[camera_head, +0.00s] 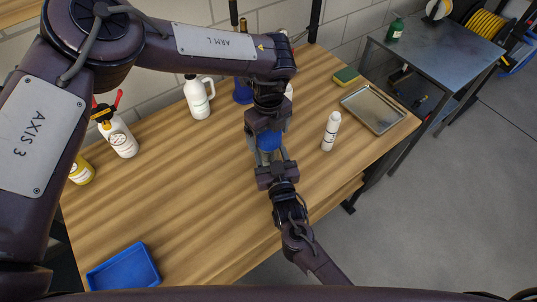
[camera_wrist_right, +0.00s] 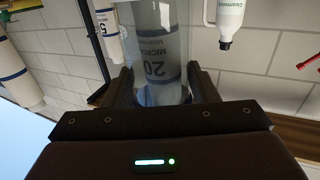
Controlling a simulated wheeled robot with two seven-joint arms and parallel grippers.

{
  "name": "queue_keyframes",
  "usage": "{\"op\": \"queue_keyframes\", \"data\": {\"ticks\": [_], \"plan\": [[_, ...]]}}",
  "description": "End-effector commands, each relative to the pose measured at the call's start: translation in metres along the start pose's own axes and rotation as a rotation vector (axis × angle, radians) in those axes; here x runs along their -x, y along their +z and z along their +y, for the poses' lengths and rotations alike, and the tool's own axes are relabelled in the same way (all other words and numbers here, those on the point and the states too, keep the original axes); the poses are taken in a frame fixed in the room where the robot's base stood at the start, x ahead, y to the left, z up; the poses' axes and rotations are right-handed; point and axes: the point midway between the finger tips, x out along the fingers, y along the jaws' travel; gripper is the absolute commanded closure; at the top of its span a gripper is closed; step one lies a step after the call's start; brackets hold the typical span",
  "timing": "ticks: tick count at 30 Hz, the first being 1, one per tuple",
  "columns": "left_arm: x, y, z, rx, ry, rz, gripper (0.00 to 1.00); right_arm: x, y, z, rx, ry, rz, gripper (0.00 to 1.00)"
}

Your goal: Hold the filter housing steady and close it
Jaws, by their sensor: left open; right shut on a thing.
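The filter housing is a clear cylinder (camera_wrist_right: 155,45) with a cartridge marked "20 MICRON" inside; it stands between the fingers of my right gripper (camera_wrist_right: 160,88) in the right wrist view. In the head view a blue part (camera_head: 268,141), seemingly the housing's top, shows between my two grippers. My right gripper (camera_head: 276,165) is shut on the housing from the front. My left gripper (camera_head: 267,132) is open and points down just over the blue part. Whether its fingers touch the blue part, and how the cap sits, is hidden.
A white cylinder (camera_head: 331,131) stands to the right, before a metal tray (camera_head: 373,108) and a sponge (camera_head: 345,76). A white jug (camera_head: 198,97), a spray bottle (camera_head: 119,137) and a yellow container (camera_head: 82,172) line the back left. A blue tray (camera_head: 124,267) lies front left. The left-middle tabletop is clear.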

Motion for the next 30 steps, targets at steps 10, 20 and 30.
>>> {"op": "queue_keyframes", "data": {"ticks": [10,20,30], "plan": [[0.028,0.001,-0.001,0.002,-0.003,-0.001,0.13,0.000,0.000,0.000,0.000,0.000,0.000,1.00],[0.096,0.000,-0.001,-0.001,-0.003,-0.001,0.13,0.000,0.000,0.000,0.000,0.000,0.000,1.00],[0.120,0.000,0.000,0.000,0.000,0.000,0.13,0.000,0.000,0.000,0.000,0.000,0.000,1.00]]}}
